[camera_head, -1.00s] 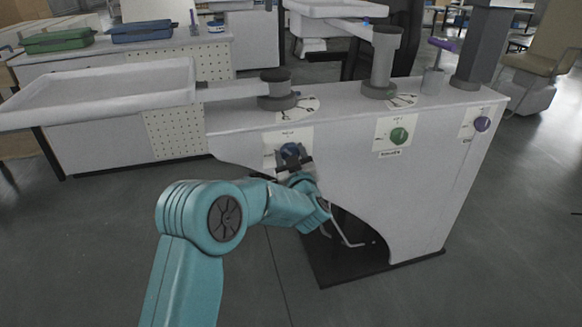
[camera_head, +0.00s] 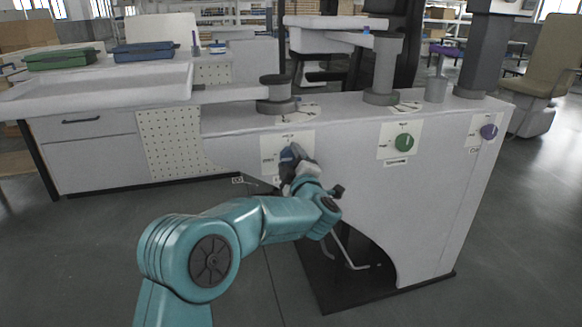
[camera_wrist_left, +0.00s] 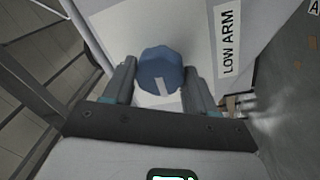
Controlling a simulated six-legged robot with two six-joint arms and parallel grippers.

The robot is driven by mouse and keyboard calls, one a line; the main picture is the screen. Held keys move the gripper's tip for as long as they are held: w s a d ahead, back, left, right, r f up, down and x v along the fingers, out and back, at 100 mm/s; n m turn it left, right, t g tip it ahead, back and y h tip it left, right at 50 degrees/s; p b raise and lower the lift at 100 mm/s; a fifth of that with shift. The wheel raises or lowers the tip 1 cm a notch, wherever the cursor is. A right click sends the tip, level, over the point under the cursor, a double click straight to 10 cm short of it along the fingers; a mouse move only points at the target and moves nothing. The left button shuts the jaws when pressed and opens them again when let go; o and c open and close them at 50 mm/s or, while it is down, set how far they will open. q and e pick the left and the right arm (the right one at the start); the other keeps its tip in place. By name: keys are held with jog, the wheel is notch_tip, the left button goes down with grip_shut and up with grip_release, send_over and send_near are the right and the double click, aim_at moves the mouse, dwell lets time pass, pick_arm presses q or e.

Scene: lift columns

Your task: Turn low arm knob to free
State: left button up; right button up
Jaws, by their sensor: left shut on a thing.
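The low arm knob is a blue faceted knob (camera_wrist_left: 160,72) with a pale pointer line, on a white plate beside a "LOW ARM" label (camera_wrist_left: 229,42) in the left wrist view. In the head view the knob (camera_head: 290,154) is on the left plate of the white cabinet front, partly hidden by my gripper. My left gripper (camera_wrist_left: 157,85) has a finger on each side of the knob and is shut on it; it also shows in the head view (camera_head: 294,166). My right gripper is not in view.
A green knob (camera_head: 404,142) and a purple knob (camera_head: 488,131) sit farther right on the same cabinet (camera_head: 350,190). Columns (camera_head: 383,68) and a long white tray (camera_head: 95,88) stand above. A dark opening with a bent pale rod (camera_head: 345,245) is below my gripper.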

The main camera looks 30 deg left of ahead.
pick_arm(q)
jog(key=shift+d+n, duration=0.1)
jog(key=shift+n, duration=0.2)
dwell(0.4)
jog(key=o, duration=1)
jog(key=shift+o, duration=0.2)
jog(key=p+v, duration=0.2)
jog(key=v, duration=1.4)
jog(key=shift+s+f, duration=0.1)
